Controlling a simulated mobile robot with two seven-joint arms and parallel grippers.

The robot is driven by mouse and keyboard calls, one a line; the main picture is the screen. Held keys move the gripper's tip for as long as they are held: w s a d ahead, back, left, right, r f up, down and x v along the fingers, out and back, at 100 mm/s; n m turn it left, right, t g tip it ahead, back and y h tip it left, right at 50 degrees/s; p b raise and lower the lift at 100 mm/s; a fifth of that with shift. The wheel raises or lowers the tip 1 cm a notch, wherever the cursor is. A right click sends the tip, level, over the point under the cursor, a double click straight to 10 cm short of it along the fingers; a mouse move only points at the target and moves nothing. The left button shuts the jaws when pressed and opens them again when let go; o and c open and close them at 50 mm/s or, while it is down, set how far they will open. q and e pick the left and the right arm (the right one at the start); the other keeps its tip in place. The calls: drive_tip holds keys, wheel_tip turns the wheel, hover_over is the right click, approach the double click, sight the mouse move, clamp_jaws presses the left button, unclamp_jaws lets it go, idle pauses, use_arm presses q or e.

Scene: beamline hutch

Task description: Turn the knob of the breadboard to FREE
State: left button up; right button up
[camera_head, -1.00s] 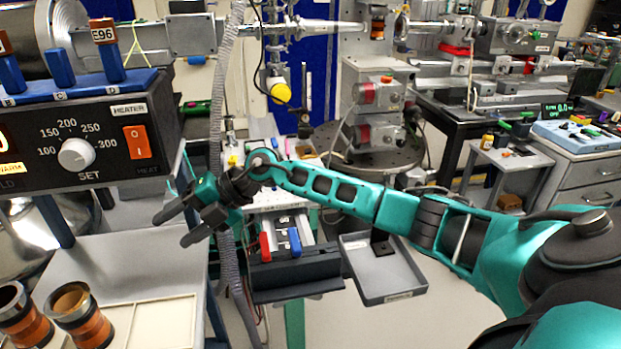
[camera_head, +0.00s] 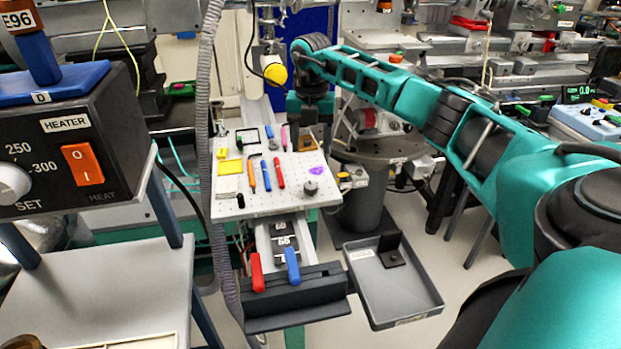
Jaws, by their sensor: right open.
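The breadboard (camera_head: 265,205) is a pale perforated board in the middle of the view, with small items laid out on it. A small dark round knob (camera_head: 310,188) stands near its front right corner, just in front of a purple patch. Its setting and any FREE mark are too small to read. My right gripper (camera_head: 309,140) points down over the back right part of the board, with its fingers apart and empty. It is behind the knob in the picture and apart from it. My left gripper is not in view.
A heater box (camera_head: 75,150) and a shelf (camera_head: 100,300) stand at the left. A red handle (camera_head: 256,272) and a blue handle (camera_head: 292,266) stick up in front of the board. A grey tray (camera_head: 400,290) is at the front right. A ribbed hose (camera_head: 207,130) hangs along the board's left.

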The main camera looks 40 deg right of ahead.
sight(311, 186)
wheel_tip(311, 186, down, 12)
drive_tip(key=shift+r, duration=0.25)
drive_tip(key=c, duration=1)
